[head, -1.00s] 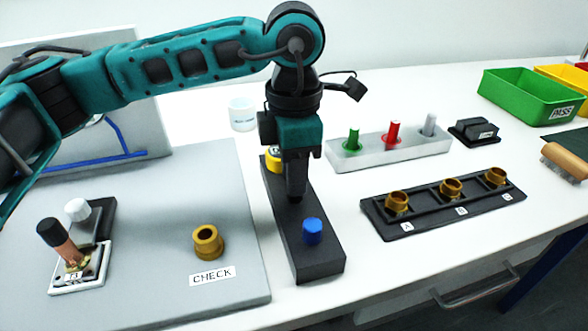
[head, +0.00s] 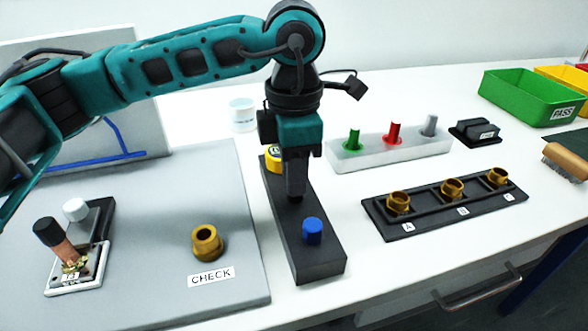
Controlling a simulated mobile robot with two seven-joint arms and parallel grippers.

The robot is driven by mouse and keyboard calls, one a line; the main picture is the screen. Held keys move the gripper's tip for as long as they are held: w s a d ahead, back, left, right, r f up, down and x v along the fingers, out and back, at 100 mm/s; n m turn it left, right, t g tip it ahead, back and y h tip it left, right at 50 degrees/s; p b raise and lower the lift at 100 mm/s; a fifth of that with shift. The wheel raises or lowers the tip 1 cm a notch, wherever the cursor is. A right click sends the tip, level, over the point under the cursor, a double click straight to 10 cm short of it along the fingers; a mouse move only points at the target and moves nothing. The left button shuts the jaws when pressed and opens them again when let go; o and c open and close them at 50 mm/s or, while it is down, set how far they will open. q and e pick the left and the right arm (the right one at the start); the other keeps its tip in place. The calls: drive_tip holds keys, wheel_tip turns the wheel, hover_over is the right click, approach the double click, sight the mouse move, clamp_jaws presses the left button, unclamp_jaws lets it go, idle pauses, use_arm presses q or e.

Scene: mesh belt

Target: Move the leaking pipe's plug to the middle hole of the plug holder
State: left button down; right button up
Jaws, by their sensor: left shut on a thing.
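The plug holder is a long black block (head: 318,264). A yellow plug (head: 273,158) sits at its far end and a blue plug (head: 312,231) near its front end. My left gripper (head: 296,192) points down at the middle of the block, between these two plugs. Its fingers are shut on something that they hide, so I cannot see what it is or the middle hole. Three brass pipes stand in a black rack to the right: pipe A (head: 398,202), pipe B (head: 452,188) and pipe C (head: 498,177). My right gripper is out of view.
A grey plate at left carries a brass fitting (head: 206,243) beside a CHECK label (head: 211,275) and a small device (head: 76,268). A pale block (head: 391,148) with green, red and grey pegs stands behind the rack. A green bin (head: 530,97) is at far right.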

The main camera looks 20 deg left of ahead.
use_arm(q)
drive_tip(key=shift+f+b, duration=1.25)
drive_tip(key=shift+f, duration=0.05)
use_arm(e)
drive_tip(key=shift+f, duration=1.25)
use_arm(q)
drive_tip(key=c, duration=0.8)
unclamp_jaws()
wheel_tip(320, 180, up, 13)
drive_tip(key=shift+p, duration=0.7)
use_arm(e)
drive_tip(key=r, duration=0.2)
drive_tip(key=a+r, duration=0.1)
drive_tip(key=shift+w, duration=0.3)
